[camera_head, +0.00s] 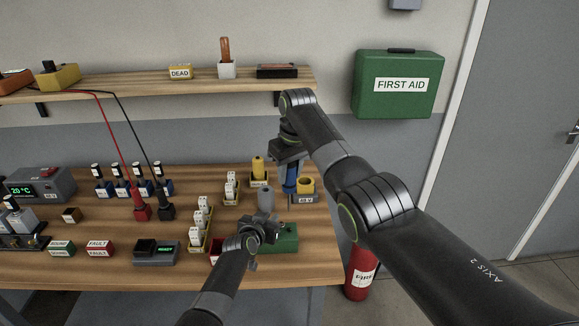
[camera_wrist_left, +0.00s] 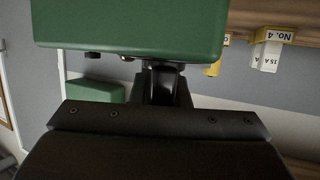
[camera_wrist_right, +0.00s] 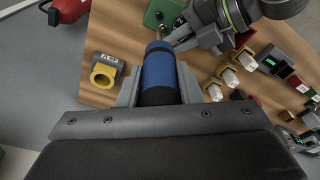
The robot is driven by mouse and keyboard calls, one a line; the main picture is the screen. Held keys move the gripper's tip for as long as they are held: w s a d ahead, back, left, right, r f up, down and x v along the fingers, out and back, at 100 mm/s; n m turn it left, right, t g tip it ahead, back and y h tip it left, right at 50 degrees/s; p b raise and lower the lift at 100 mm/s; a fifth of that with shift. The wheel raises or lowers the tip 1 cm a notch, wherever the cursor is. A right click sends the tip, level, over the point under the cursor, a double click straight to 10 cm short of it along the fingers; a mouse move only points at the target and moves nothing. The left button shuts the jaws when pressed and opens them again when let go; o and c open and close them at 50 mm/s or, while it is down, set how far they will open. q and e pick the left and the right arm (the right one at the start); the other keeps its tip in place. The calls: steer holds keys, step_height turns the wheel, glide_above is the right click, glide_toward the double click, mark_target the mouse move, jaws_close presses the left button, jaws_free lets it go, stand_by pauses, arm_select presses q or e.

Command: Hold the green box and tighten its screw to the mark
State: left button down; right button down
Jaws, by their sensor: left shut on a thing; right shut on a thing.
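The green box (camera_head: 285,238) sits at the table's front right, held by my left gripper (camera_head: 262,234). The box fills the top of the left wrist view (camera_wrist_left: 130,25). My right gripper (camera_head: 288,160) is shut on a blue-handled screwdriver (camera_head: 291,176), above and behind the box. In the right wrist view the handle (camera_wrist_right: 158,72) is between the jaws and its shaft points toward the green box (camera_wrist_right: 160,14). I cannot tell whether the tip touches the screw. The mark is not readable.
A grey block with a yellow ring (camera_head: 305,184) stands right of the screwdriver. A fire extinguisher (camera_head: 360,270) stands beyond the table's right edge.

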mark_target(289, 194)
steer(key=shift+f, duration=0.1)
stand_by(0.3)
steer(key=shift+f, duration=2.35)
steer(key=shift+f, duration=1.1)
steer(key=m, duration=0.5)
steer(key=shift+a+h, duration=0.1)
steer(key=shift+h, duration=0.3)
steer(key=m, duration=0.5)
steer(key=shift+h, duration=0.4)
arm_select(q)
steer(key=shift+r, duration=0.1)
